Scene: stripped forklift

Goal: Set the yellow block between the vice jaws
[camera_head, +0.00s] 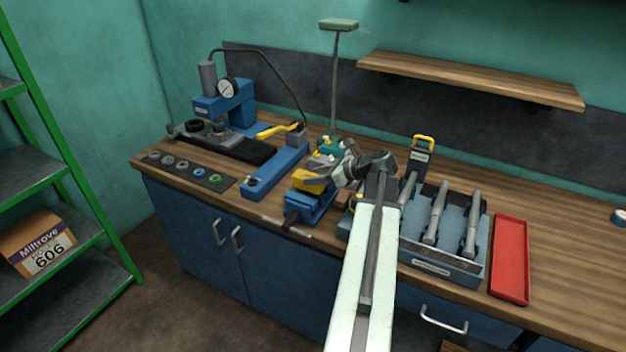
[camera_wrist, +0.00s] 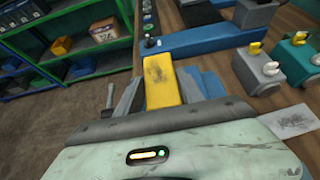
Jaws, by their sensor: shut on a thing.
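The yellow block (camera_head: 306,180) is at the tip of my gripper (camera_head: 318,183), just over the blue vice (camera_head: 314,208) near the bench's front edge. In the wrist view the yellow block (camera_wrist: 162,80) points straight out from my gripper, with grey pieces close on both sides. My gripper is shut on the block. Blue parts of the vice (camera_wrist: 208,82) show beside and below it, and a dark handle sticks out at left. I cannot tell whether the block's lower end is between the jaws or above them.
A blue press with a gauge (camera_head: 228,100) stands at the back left, with a long blue fixture (camera_head: 276,170) left of the vice. Small teal and grey blocks sit just behind the vice. A blue tool holder (camera_head: 440,258) and a red tray (camera_head: 510,260) are at right.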

